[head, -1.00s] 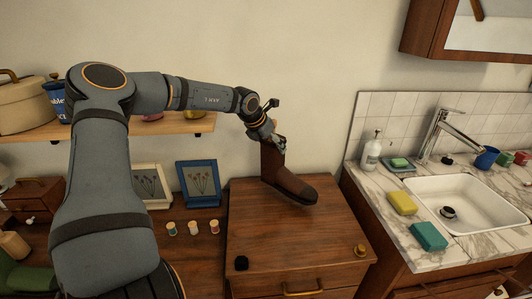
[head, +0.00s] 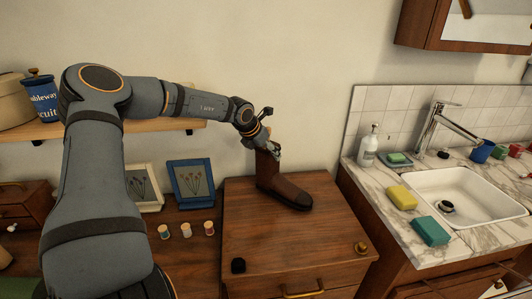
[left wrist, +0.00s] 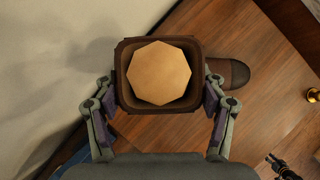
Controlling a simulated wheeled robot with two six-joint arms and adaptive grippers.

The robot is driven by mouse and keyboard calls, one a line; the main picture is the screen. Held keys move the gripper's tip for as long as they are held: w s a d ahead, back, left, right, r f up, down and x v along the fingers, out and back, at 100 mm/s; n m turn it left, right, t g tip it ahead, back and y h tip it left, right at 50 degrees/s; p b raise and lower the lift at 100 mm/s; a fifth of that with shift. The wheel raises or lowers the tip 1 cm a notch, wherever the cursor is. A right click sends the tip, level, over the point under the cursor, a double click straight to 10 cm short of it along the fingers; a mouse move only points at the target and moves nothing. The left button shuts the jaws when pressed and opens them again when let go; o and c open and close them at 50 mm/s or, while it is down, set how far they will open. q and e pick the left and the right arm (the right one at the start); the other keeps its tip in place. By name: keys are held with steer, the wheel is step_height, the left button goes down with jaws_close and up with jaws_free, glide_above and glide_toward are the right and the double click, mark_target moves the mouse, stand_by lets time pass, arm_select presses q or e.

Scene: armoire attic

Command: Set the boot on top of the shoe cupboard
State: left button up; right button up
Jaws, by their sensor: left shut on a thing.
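The brown boot (head: 282,184) is upright over the back of the wooden shoe cupboard (head: 270,235) in the head view, its dark toe pointing right. Its sole appears to be at the cupboard top; I cannot tell whether it touches. My left gripper (head: 270,149) is shut on the top of the boot's shaft. In the left wrist view, the two fingers (left wrist: 160,108) press the boot's square shaft from both sides, and the toe (left wrist: 229,73) shows beyond it. My right gripper is not in view.
A black knob-like piece (head: 238,265) and a small brass piece (head: 361,248) stand near the cupboard's front edge. Several spools (head: 186,230) and a blue picture frame (head: 191,182) are at left. The marble sink counter (head: 400,232) is at right. The cupboard's middle is clear.

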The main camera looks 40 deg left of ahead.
arm_select(q)
steer(key=o, duration=1.8)
steer(key=shift+a, duration=0.1)
steer(key=shift+o, duration=0.2)
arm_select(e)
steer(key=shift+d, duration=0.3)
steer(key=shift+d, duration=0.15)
arm_select(q)
steer(key=shift+r+p, duration=0.3)
steer(key=shift+p, duration=0.1)
steer(key=p+v, duration=1.1)
steer(key=p, duration=1.4)
steer(key=shift+s+r+p, duration=0.25)
steer(key=shift+s+p, duration=0.05)
steer(key=shift+p, duration=0.05)
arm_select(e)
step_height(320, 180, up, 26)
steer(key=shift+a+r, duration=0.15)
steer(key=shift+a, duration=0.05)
